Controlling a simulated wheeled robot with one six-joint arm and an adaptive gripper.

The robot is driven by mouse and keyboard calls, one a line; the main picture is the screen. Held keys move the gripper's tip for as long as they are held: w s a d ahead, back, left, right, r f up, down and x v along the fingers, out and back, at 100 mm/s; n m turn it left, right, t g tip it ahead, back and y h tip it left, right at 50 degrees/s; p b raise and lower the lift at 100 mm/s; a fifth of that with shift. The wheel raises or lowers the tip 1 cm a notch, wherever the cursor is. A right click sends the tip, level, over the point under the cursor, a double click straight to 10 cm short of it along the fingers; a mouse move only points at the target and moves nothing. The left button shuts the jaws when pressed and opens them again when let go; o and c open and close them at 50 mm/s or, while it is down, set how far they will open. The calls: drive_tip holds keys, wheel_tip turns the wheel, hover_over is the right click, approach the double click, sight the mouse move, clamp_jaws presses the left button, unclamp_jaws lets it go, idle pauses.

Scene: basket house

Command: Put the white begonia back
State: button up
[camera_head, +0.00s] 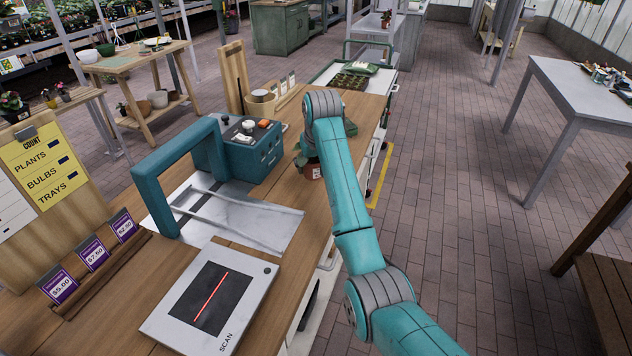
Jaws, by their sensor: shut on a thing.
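My arm reaches forward over the right side of the wooden counter (225,262). My gripper (308,150) is mostly hidden behind my own arm links, and its fingers cannot be made out. It is shut on a small reddish-brown pot (313,172) just below it, near the counter's right edge. Dark green bits, perhaps leaves, show beside the arm. No white flowers are visible, so I cannot tell the plant's kind. Whether the pot touches the counter is unclear.
A teal machine (245,150) with a teal arch (160,185) stands left of the pot. A scan plate (210,300) lies nearer. Price cards (92,252) and a count board (35,165) are at left. A tray with dark cells (350,81) is beyond. A grey table (585,95) stands right.

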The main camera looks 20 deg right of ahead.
sight(311, 188)
drive_tip(key=shift+a+f, duration=0.1)
drive_tip(key=shift+f, duration=3)
drive_tip(key=o, duration=1.3)
drive_tip(key=shift+f, duration=0.1)
drive_tip(key=v, duration=1.2)
